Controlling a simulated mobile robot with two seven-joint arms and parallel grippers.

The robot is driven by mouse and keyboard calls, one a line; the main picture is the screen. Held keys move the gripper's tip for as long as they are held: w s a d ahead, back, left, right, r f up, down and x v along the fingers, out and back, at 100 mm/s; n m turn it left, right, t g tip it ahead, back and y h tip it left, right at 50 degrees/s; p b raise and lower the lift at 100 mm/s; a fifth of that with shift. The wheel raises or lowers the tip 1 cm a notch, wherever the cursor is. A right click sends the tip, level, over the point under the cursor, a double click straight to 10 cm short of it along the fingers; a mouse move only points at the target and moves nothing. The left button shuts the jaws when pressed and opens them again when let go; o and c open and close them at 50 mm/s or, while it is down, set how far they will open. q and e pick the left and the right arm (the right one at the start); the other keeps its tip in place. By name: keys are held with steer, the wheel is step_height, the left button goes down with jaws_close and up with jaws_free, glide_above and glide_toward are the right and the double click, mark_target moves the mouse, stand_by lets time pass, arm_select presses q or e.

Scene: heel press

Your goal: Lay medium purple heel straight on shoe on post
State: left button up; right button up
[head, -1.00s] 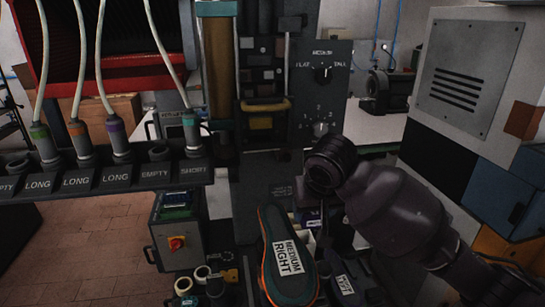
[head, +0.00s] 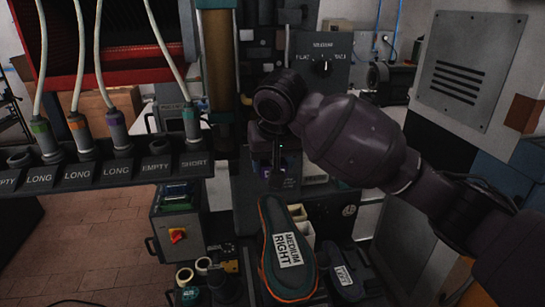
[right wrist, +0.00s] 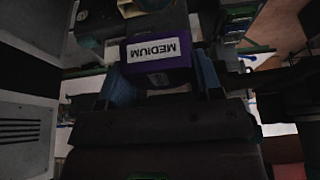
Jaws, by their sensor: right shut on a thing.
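The medium purple heel (right wrist: 158,60) is a dark block with a purple face and a white MEDIUM label, upside down in the right wrist view. My right gripper (right wrist: 164,80) is shut on it, with one blue-grey finger pad at each side. In the head view my right gripper (head: 277,160) hangs above and beyond the far end of the shoe, and the heel (head: 289,183) is small and dark there, apart from the shoe. The shoe (head: 288,270) shows its dark teal sole, orange edge and MEDIUM RIGHT label. The post under it is hidden. My left gripper is out of view.
A second sole labelled LEFT (head: 345,287) lies right of the shoe. Pale bins (head: 302,228) stand behind it. A rack of plugs (head: 100,172) juts in at left, above a control box with a red switch (head: 178,236). The press panel (head: 325,55) stands behind.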

mark_target(271, 201)
steer(key=shift+f, duration=0.4)
step_height(271, 201, down, 2)
steer(key=b, duration=0.3)
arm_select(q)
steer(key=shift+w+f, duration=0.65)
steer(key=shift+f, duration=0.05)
arm_select(e)
steer(key=shift+f, duration=2.45)
arm_select(q)
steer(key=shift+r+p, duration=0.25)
steer(key=shift+p, duration=0.05)
arm_select(e)
steer(key=shift+f, duration=0.5)
steer(key=o, duration=1)
steer(key=shift+o, duration=0.2)
